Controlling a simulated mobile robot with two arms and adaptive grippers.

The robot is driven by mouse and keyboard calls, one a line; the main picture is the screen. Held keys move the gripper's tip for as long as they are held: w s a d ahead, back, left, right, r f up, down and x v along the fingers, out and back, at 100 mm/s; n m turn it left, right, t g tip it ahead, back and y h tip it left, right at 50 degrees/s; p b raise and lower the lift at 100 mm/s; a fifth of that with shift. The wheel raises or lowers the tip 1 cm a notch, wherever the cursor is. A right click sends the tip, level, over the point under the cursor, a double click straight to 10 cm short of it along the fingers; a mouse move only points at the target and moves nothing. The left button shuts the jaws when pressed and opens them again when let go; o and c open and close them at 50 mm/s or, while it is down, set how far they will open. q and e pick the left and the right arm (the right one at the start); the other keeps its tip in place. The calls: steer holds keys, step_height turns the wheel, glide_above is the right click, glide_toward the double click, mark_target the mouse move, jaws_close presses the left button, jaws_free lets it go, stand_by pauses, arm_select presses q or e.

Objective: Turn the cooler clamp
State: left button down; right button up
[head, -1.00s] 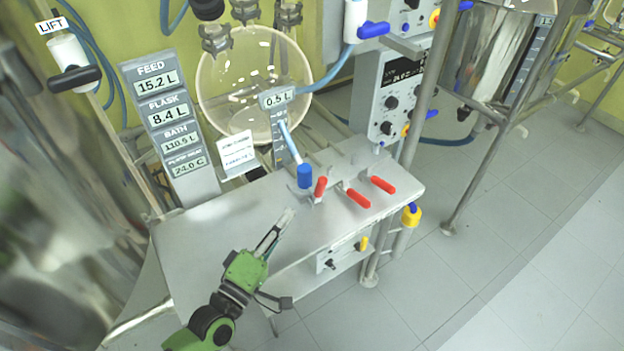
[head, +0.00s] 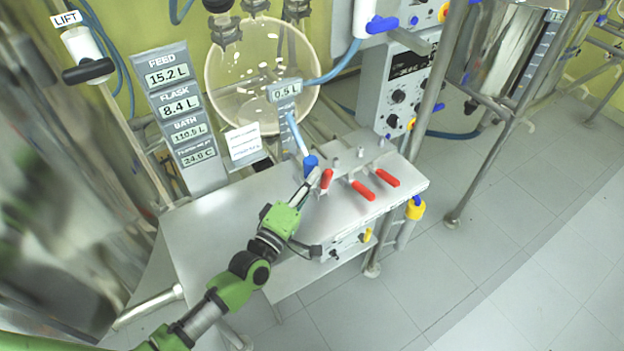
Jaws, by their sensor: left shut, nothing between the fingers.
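Three red clamp handles stand in a row at the right of the steel table: the left one (head: 326,179), the middle one (head: 363,190) and the right one (head: 387,177). No readable label shows which is the cooler clamp. A blue-handled part (head: 310,165) stands just left of the left red handle. My left gripper (head: 313,176) is shut and empty, its tips beside the left red handle and in front of the blue one. I cannot tell whether it touches either. My right gripper is not in view.
The steel table (head: 215,235) is clear at its left and middle. A round glass flask (head: 245,65) hangs behind it. A display column (head: 178,110) stands at the left, a control box (head: 395,95) at the right. A small white card (head: 243,141) stands at the back edge.

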arm_select(q)
steer(key=shift+s+d, duration=0.3)
steer(key=shift+s, duration=0.15)
stand_by(0.5)
steer(key=shift+s+d+f, duration=0.2)
steer(key=shift+s+d, duration=0.05)
steer(key=shift+s, duration=0.05)
steer(key=shift+s+d+f+b, duration=0.25)
steer(key=shift+s+d+f, duration=0.1)
steer(key=shift+s, duration=0.1)
steer(key=shift+s+d+f+b, duration=0.2)
steer(key=shift+s+d, duration=0.1)
steer(key=shift+s, duration=0.15)
